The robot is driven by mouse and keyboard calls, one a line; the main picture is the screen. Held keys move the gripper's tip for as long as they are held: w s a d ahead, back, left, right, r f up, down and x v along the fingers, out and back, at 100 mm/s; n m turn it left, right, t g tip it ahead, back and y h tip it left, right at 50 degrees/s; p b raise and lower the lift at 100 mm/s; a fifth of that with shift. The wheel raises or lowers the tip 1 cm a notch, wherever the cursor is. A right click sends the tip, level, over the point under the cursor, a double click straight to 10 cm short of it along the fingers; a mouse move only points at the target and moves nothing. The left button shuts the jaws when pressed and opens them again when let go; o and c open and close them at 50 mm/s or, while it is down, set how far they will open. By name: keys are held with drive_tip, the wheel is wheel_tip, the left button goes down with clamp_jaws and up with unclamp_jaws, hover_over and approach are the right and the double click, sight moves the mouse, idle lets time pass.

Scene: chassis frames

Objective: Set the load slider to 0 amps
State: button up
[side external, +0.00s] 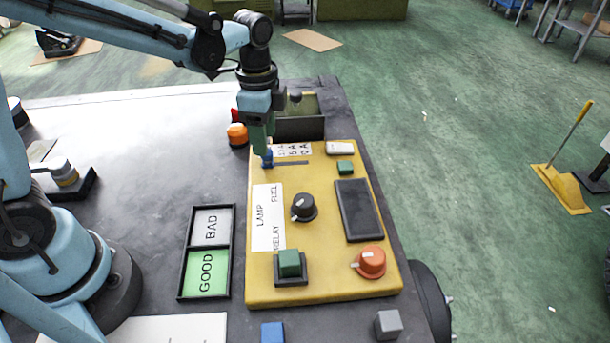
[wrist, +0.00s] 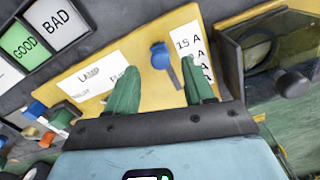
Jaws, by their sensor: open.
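The load slider has a blue knob (side external: 267,158) at the left end of a dark slot (side external: 292,162) on the yellow panel. A white scale label (side external: 291,150) runs behind the slot; its marks are hard to read in the side view. In the wrist view the blue knob (wrist: 160,55) stands near the label's "15 A" mark (wrist: 184,43). My gripper (side external: 262,148) points down with green fingers right at the knob. In the wrist view my gripper (wrist: 161,82) is open and empty, with the knob between the finger lines and slightly beyond the tips. Contact cannot be told.
The yellow panel (side external: 335,285) also carries a black knob (side external: 304,207), an orange knob (side external: 370,262), a green button (side external: 289,263) and a dark screen (side external: 358,210). An open-topped dark box (side external: 298,128) stands behind the panel. A GOOD/BAD tray (side external: 207,250) lies left.

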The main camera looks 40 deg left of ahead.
drive_tip(key=shift+f, duration=1.55)
clamp_jaws()
